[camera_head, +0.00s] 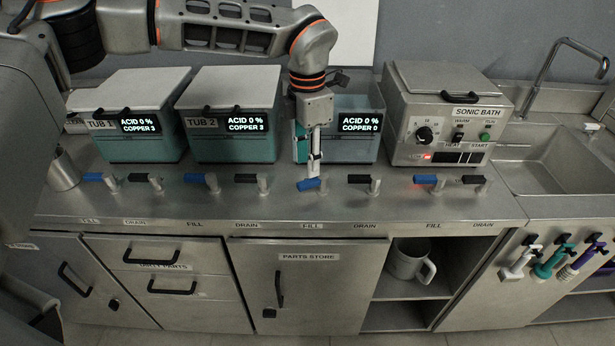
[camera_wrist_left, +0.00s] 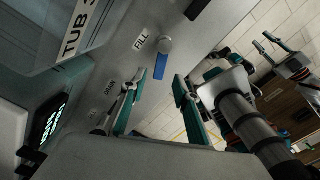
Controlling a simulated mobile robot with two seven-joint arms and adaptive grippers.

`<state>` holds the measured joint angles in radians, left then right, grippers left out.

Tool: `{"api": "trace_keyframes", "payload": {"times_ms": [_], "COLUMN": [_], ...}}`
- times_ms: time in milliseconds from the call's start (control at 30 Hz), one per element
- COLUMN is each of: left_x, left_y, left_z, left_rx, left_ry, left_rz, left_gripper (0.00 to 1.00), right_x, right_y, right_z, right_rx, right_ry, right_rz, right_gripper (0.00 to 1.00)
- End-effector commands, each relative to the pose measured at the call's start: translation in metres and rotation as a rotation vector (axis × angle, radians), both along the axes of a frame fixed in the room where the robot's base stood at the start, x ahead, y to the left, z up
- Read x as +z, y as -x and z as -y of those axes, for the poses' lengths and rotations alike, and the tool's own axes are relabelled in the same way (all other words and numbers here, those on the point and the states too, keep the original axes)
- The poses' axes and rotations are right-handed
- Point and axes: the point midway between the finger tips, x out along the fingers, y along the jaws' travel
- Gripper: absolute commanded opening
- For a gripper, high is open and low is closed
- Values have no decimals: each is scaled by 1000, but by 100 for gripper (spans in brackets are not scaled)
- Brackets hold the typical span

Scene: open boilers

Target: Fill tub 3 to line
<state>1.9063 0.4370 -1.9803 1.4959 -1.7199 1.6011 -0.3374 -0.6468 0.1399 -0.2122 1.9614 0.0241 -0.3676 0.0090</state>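Tub 3 (camera_head: 364,148) stands right of tub 2, partly hidden behind my left arm. Its top looks open and its display reads acid 0 %, copper 0. Its blue fill lever (camera_head: 309,184) is on the counter in front; it also shows in the left wrist view (camera_wrist_left: 160,66) beside the FILL label. The black drain lever (camera_head: 359,179) is to its right. My left gripper (camera_head: 314,168) points down just above the fill lever. In the left wrist view its fingers (camera_wrist_left: 158,104) are apart, with nothing between them. What may be my right gripper (camera_wrist_left: 283,58) shows small there.
Lidded tub 1 (camera_head: 150,148) and tub 2 (camera_head: 235,148) stand left, the sonic bath (camera_head: 440,145) right. Several other blue and black levers line the counter. A sink (camera_head: 545,165) is at the right; a pale jug (camera_head: 408,262) sits on the open shelf below.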

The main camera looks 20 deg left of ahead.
Motion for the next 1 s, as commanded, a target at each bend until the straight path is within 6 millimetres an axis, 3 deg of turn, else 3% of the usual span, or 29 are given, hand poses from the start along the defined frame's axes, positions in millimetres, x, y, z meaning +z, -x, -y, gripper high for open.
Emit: {"api": "trace_keyframes", "payload": {"times_ms": [300, 700, 833, 1000], "left_x": [-45, -53, -53, -53], "left_y": [1, 0, 0, 0], "left_z": [0, 0, 0, 0], "left_rx": [-1, 0, 0, -1], "left_ry": [-1, 0, 0, 0], "left_rz": [-2, 0, 0, 0], "left_gripper": [31, 31, 0, 0], "right_x": [3, 3, 3, 3], "right_y": [-1, 0, 1, 1], "right_z": [1, 0, 0, 0], "right_rx": [1, 1, 1, 1], "right_ry": [1, 1, 1, 1], "right_rz": [3, 0, 0, 0], "right_gripper": [25, 25, 25, 25]}}
